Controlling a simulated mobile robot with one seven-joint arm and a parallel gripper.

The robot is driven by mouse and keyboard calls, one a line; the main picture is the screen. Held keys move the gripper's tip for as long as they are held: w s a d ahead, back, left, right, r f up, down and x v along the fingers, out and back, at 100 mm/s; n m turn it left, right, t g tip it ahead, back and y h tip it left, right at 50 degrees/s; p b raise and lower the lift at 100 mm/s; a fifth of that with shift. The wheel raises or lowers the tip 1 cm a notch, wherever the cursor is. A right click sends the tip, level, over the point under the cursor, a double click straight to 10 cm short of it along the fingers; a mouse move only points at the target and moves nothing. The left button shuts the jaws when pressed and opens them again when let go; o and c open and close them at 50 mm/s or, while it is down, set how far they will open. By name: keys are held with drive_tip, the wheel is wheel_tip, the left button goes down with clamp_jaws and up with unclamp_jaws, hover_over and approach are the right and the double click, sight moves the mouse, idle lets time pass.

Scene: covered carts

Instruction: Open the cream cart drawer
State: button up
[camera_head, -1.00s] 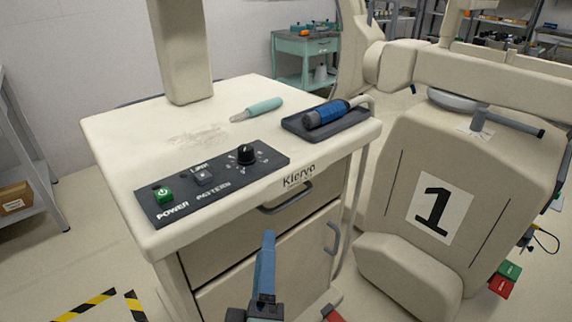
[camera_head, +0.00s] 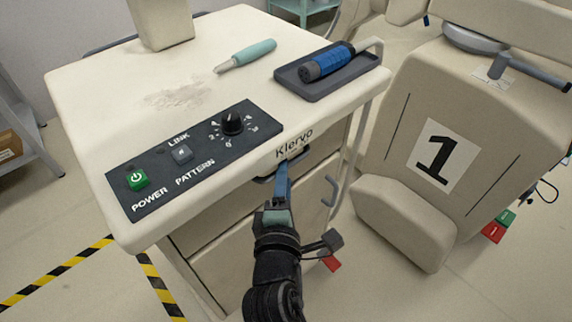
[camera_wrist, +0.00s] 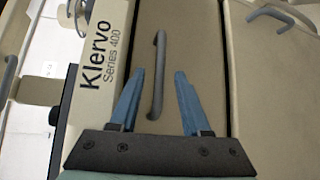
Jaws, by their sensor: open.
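The cream cart (camera_head: 80,90) stands in front of me with its top drawer (camera_head: 215,222) shut under the overhanging top. The drawer's grey bar handle (camera_wrist: 158,75) shows upright in the wrist view, between the two blue fingers of my gripper (camera_wrist: 158,98). The fingers are apart, one on each side of the handle's lower end, with no clear contact. In the head view my gripper (camera_head: 282,172) is just in front of the drawer and hides most of the handle (camera_head: 264,180). The lower door's handle (camera_head: 331,190) is to the right.
A control panel (camera_head: 195,155), a teal-handled tool (camera_head: 247,54) and a dark tray (camera_head: 335,82) with a blue tool are on the cart top. A cream machine marked 1 (camera_head: 470,150) stands close on the right. Open floor (camera_head: 60,225) lies to the left.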

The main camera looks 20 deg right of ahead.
drive_tip(key=shift+x, duration=1.85)
drive_tip(key=shift+c, duration=0.3)
clamp_jaws()
